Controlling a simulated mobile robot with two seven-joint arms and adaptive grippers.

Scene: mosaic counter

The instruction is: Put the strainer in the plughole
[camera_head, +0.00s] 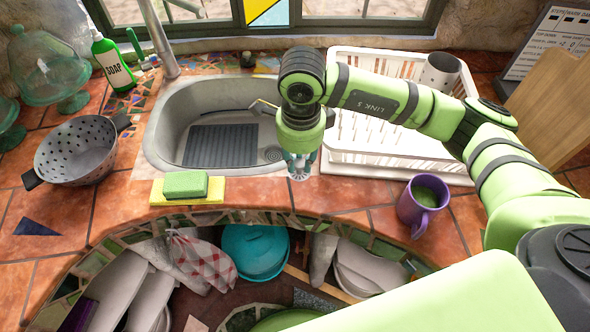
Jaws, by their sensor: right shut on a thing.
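My right gripper (298,160) points down just over the front right edge of the sink (165,140). It is shut on the small metal strainer (299,177), which shows as a pale round piece below the fingertips. The fingers hide part of the strainer, and its height over the edge is hard to tell. The plughole (273,155) is a round grey drain in the sink floor, to the left of the gripper and uncovered. My left gripper is not in view.
A dark ribbed mat (220,146) lies in the sink. A white dish rack (395,150) stands right of it, with a purple mug (423,205) in front. A green sponge (186,184) on a yellow cloth (217,190) lies at the front edge. A colander (75,150) is left.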

